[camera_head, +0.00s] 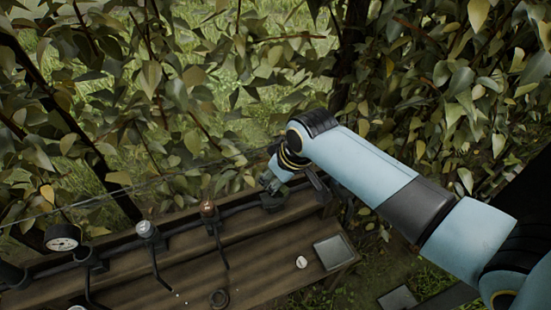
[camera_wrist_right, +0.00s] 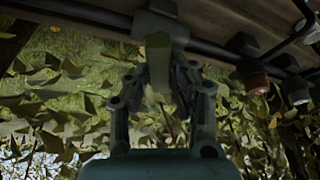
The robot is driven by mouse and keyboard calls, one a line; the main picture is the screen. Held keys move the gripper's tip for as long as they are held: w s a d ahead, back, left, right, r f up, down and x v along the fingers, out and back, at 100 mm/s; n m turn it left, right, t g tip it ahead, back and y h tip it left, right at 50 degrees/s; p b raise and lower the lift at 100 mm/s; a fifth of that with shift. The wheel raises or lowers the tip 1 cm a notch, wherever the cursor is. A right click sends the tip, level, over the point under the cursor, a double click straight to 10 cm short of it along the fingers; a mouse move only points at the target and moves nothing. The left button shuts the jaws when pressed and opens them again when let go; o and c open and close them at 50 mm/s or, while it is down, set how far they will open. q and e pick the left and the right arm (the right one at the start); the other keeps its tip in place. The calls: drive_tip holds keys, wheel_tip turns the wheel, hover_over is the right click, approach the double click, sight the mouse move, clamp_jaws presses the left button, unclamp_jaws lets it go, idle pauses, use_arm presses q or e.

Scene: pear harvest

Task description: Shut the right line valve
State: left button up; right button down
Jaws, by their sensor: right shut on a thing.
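The right line valve (camera_head: 273,203) sits at the right end of the dark pipe along the back of the wooden bench; only its dark body shows beside my gripper. My right gripper (camera_head: 274,182) reaches down to it from the right. In the right wrist view my right gripper (camera_wrist_right: 160,85) is shut on a pale olive, upright piece (camera_wrist_right: 158,62), which looks like the valve's handle. It lies just under a dark fitting (camera_wrist_right: 161,22) on the pipe. The fingers hide part of the handle, and its exact angle is hard to tell. My left gripper is out of view.
A copper-capped valve (camera_head: 208,208), a grey-capped valve (camera_head: 146,230) and a pressure gauge (camera_head: 62,238) stand along the pipe to the left. A grey plate (camera_head: 333,252), a small white round thing (camera_head: 301,262) and a dark ring (camera_head: 219,298) lie on the bench. Leafy branches hang close behind.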

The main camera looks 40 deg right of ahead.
drive_tip(key=m+h+p, duration=0.1)
drive_tip(key=m+p, duration=0.1)
drive_tip(key=shift+r+m, duration=0.15)
drive_tip(key=shift+m, duration=0.15)
drive_tip(key=shift+a+m+h+p, duration=0.1)
drive_tip(key=shift+m+h+p, duration=0.3)
drive_tip(key=shift+m+p, duration=0.55)
drive_tip(key=shift+f, duration=0.2)
drive_tip(key=c, duration=1.2)
unclamp_jaws()
drive_tip(key=shift+o, duration=0.2)
drive_tip(key=v, duration=1.2)
